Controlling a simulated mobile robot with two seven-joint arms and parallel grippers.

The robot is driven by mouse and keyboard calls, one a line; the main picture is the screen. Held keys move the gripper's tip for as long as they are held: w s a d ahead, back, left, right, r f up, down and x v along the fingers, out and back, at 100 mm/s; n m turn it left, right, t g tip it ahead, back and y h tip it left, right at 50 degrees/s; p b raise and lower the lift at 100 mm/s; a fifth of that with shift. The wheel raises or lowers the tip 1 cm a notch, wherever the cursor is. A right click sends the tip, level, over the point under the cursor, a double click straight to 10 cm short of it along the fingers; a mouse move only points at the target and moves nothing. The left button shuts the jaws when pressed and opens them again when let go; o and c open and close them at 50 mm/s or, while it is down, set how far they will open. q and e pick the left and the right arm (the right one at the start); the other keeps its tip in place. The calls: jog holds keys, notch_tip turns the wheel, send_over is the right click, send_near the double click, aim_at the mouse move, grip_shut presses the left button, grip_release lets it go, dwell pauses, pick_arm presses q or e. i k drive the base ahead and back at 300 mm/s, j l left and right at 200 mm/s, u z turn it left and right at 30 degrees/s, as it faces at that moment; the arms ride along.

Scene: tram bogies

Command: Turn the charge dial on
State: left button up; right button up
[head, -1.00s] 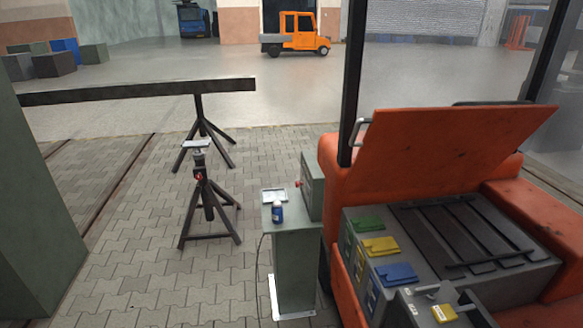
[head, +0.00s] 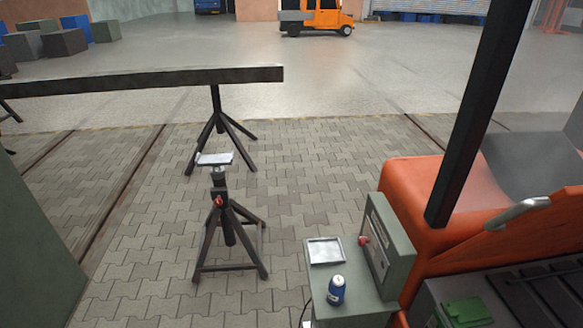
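A grey-green control box (head: 388,245) stands on a cabinet (head: 360,308) beside the orange vehicle. A small red knob (head: 363,240) sticks out from the box's left side. A darker panel shows on the side facing me, with small details too fine to read. I cannot tell which of these parts is the charge dial, or how it is set. Neither of my grippers is in view.
A blue bottle with a white cap (head: 336,290) and a shallow tray (head: 325,251) sit on the cabinet top. The orange vehicle (head: 415,190) with its raised lid and dark post (head: 478,110) is at the right. A black stand (head: 228,235) is to the left, with clear paving between.

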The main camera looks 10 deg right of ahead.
aim_at(362, 239)
jog(key=i+j+z, duration=0.1)
jog(key=i+z, duration=0.3)
jog(key=i+j+z, duration=0.35)
jog(key=i, duration=0.2)
jog(key=i+j+z, duration=0.25)
jog(key=i+z, duration=0.15)
jog(key=i+j+z, duration=0.6)
jog(key=j+z, duration=0.2)
jog(key=i+j+z, duration=0.15)
jog(key=j+z, duration=0.75)
jog(key=j, duration=0.15)
jog(key=j+z, duration=0.45)
jog(key=j, duration=0.15)
